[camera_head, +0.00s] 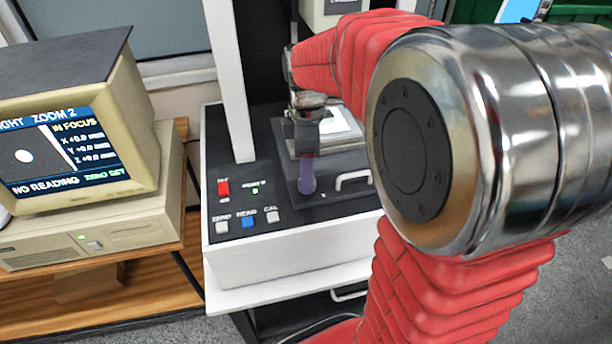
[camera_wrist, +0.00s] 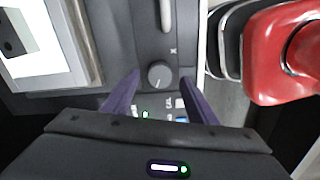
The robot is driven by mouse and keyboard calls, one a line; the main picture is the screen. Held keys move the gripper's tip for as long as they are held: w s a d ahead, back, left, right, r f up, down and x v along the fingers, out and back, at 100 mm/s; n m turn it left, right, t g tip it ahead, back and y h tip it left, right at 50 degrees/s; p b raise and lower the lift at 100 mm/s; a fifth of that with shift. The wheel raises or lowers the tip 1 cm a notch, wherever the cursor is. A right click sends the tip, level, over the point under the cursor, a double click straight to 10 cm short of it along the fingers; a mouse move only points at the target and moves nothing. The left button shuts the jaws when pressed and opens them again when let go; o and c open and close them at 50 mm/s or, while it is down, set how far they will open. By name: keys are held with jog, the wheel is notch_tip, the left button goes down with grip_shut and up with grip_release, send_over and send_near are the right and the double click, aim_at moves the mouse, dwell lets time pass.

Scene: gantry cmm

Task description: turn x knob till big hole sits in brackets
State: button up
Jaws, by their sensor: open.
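The X knob (camera_wrist: 159,74) is a round grey dial beside an X mark in the wrist view. My gripper (camera_wrist: 160,78) is open, with its purple fingers on either side of the knob; I cannot tell whether they touch it. In the head view my gripper (camera_head: 307,188) points down at the front of the machine and mostly hides the knob. The monitor (camera_head: 62,150) shows a white round spot at left on grey, IN FOCUS, X, Y and Z at about +0.0 mm, NO READING and ZERO SET. Its left edge is cut off, and I see no brackets.
The machine's panel has a red switch (camera_head: 223,187), a green light and ZERO, READ (camera_head: 247,221) and CAL buttons close to my gripper. A white handle (camera_head: 353,181) is right of it. The stage with a pale plate (camera_wrist: 35,45) lies behind.

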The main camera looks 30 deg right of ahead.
jog(key=shift+f, duration=1.15)
jog(key=shift+c, duration=0.5)
jog(key=c, duration=0.9)
jog(key=shift+a, duration=0.1)
jog(key=shift+c, duration=0.4)
